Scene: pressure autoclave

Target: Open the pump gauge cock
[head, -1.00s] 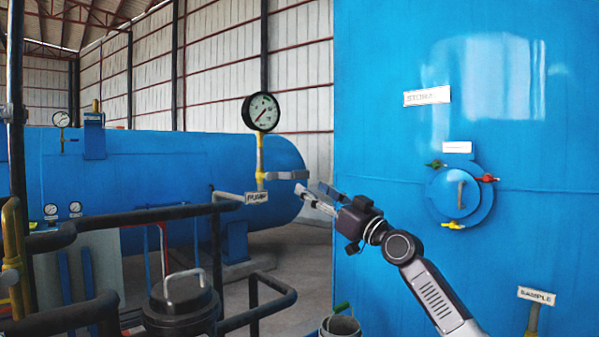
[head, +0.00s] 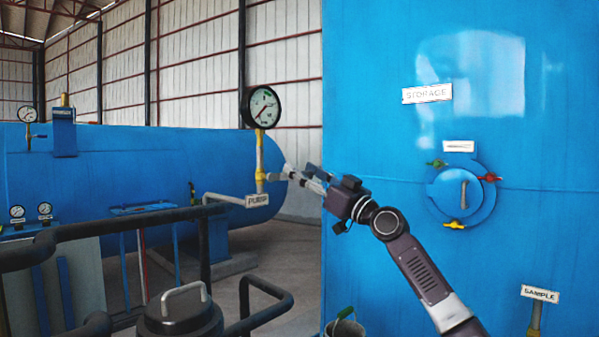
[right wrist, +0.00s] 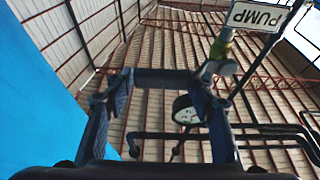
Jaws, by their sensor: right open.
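The pump gauge (head: 262,107) is a round white dial with a black rim on a yellow stem (head: 260,155). A short grey cock lever (head: 275,176) sticks out level to the right from the stem, above the white PUMP label (head: 256,200). My right gripper (head: 305,176) is open, its fingers beside or overlapping the lever's right end; contact cannot be told. In the right wrist view the upside-down PUMP label (right wrist: 258,16), yellow-green stem (right wrist: 222,45) and gauge (right wrist: 186,110) show near the right-hand finger. My left gripper is not in view.
The large blue storage tank (head: 400,240) stands close on the right, with a round port (head: 461,193) and small valves. Dark pipes (head: 130,225) and a lidded black vessel (head: 180,312) fill the lower left. A blue horizontal tank (head: 100,165) lies behind.

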